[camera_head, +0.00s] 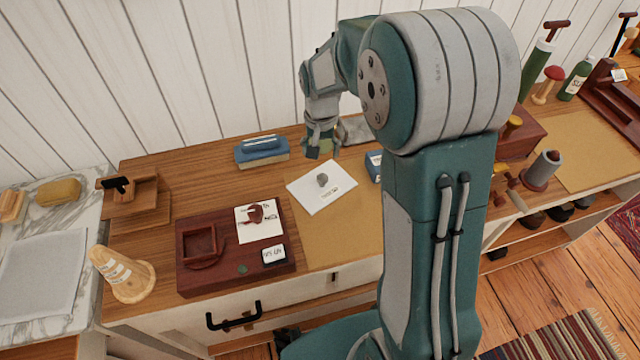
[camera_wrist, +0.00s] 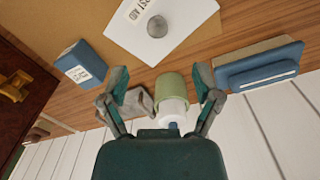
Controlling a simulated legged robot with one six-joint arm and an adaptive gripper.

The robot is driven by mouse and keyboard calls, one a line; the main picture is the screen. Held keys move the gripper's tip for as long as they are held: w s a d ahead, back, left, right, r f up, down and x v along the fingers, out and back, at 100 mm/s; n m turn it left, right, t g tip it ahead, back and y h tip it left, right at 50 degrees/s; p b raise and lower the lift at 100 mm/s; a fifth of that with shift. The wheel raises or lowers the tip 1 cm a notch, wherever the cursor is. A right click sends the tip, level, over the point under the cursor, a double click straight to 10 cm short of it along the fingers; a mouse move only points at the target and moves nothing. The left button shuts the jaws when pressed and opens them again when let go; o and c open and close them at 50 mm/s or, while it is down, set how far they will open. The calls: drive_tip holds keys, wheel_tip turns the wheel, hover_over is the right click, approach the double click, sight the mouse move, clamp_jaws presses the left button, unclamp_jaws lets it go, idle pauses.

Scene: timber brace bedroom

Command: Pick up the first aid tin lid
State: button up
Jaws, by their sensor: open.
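The first aid tin lid (camera_head: 336,197) is a flat white square with a grey round knob and a printed label. It lies on the wooden bench top, partly over a tan mat, and shows at the top of the wrist view (camera_wrist: 185,32). My gripper (camera_head: 321,150) is open and empty above the bench, behind the lid towards the wall. In the wrist view my gripper (camera_wrist: 160,77) has its two fingers spread, with the lid beyond their tips. A green and white cylinder (camera_wrist: 173,95) shows between the fingers, seemingly below them.
A blue-based block (camera_head: 262,151) stands left of the lid, and a small blue box (camera_head: 374,165) stands right of it. A dark red tray (camera_head: 192,272) with papers is at front left. A grey cloth-like thing (camera_wrist: 138,103) lies beside the cylinder. The plank wall closes the back.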

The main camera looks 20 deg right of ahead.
hover_over(322, 177)
drive_tip(key=f, duration=0.4)
drive_tip(key=shift+d+f, duration=0.1)
drive_tip(key=shift+d, duration=0.1)
drive_tip(key=f, duration=0.5)
drive_tip(key=shift+a+f, duration=0.3)
drive_tip(key=shift+f, duration=0.1)
drive_tip(key=shift+d+f, duration=0.15)
drive_tip(key=shift+f, duration=0.1)
clamp_jaws()
